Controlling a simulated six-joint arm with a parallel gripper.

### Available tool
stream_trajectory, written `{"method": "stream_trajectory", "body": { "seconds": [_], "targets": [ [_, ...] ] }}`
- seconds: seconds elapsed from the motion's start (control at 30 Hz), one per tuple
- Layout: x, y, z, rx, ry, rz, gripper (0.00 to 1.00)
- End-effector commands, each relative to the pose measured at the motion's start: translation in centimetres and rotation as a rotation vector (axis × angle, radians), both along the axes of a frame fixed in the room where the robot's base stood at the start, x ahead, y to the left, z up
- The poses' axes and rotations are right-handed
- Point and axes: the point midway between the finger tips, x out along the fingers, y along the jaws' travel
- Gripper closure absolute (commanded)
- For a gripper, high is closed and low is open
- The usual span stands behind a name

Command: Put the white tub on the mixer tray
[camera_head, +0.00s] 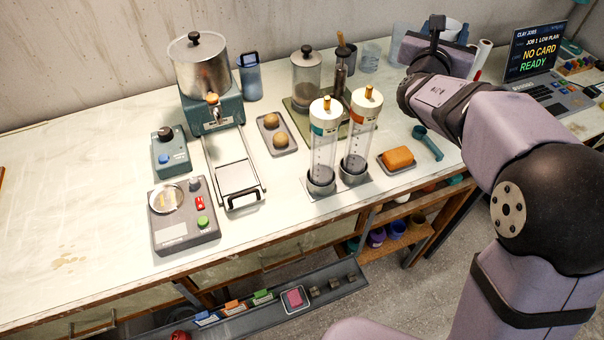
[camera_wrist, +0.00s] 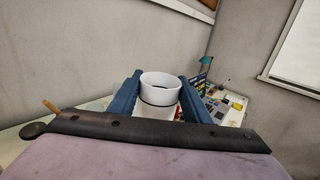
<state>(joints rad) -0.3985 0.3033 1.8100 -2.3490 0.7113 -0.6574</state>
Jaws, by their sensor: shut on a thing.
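The white tub (camera_wrist: 160,82) is upright between the two blue fingers of my gripper (camera_wrist: 160,92) in the wrist view. The fingers are shut on it. In the head view my gripper (camera_head: 450,36) is at the back right, and the tub (camera_head: 449,27) shows partly behind it; the wrist hides some of it. The mixer (camera_head: 200,70) is a steel drum on a green base at the back left. Its pale framed tray (camera_head: 232,178) extends toward the front edge of the table. The tray looks empty, well to the left of my gripper.
Two tall clear cylinders (camera_head: 323,155) with white caps stand between my gripper and the tray. Near them are a small tray with two balls (camera_head: 277,134), an orange block (camera_head: 397,158) and a lidded jar (camera_head: 305,75). The table's left is clear.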

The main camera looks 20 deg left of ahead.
Motion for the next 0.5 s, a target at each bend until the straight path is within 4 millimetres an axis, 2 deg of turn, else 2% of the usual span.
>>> {"method": "stream_trajectory", "body": {
  "seconds": [0.03, 0.1, 0.27, 0.5],
  "targets": [
    [-0.1, 2.5, 0.1, 0.002, -0.005, 0.065, 0.77],
    [-0.4, 5.6, 0.6, 0.0, -0.004, 0.146, 0.77],
    [-1.7, 12.2, 1.4, 0.0, -0.002, 0.308, 0.77],
    [-4.9, 21.3, 2.3, 0.002, -0.001, 0.52, 0.77]
  ]
}}
